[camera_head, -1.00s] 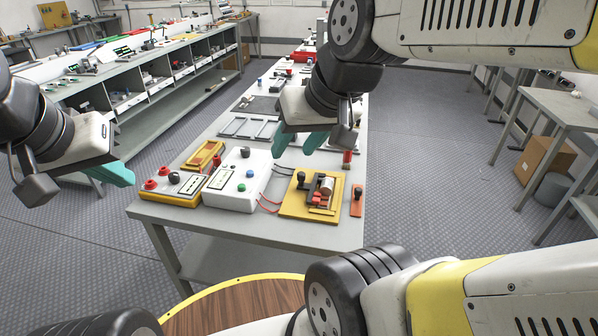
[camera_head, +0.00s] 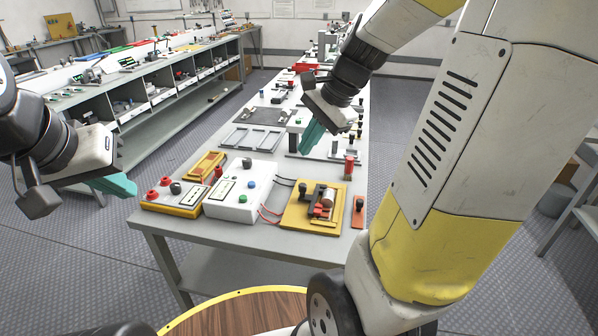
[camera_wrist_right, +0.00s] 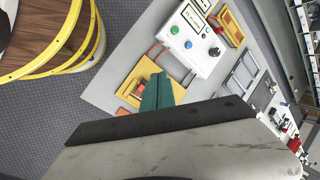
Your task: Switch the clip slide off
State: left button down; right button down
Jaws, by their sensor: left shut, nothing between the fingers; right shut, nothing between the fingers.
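A yellow fixture board (camera_head: 294,218) with a black clamp-like part, a metal cylinder and red pieces sits at the table's front right; I cannot tell which part is the clip slide. It also shows in the right wrist view (camera_wrist_right: 128,88), partly covered by my fingers. A small orange plate (camera_head: 358,217) with a black knob lies just right of it. My right gripper (camera_head: 311,138) is shut and empty, above and behind the board, fingers pointing down. Its teal fingers show in the right wrist view (camera_wrist_right: 157,92). My left gripper (camera_head: 117,186) is shut and empty, left of the table.
A white box (camera_head: 238,205) with coloured buttons and a yellow-based box (camera_head: 172,202) with red knobs stand left of the board. Red wires run between the white box and the board. A grey frame (camera_head: 250,137) lies behind. The table's front strip (camera_head: 240,237) is clear.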

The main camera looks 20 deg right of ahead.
jog(key=w+d+f+m+g, duration=0.1)
jog(key=w+d+f+m, duration=0.6)
jog(key=d+f+m, duration=0.2)
jog(key=shift+w+f+m, duration=0.3)
jog(key=shift+f+m, duration=0.05)
jog(key=shift+m, duration=0.65)
send_over(314, 197)
notch_tip(314, 197, down, 9)
jog(key=shift+f, duration=0.15)
jog(key=w+a, duration=0.1)
jog(key=a, duration=0.2)
jog(key=w+a, duration=0.1)
jog(key=shift+w+a, duration=0.35)
jog(key=shift+a, duration=0.15)
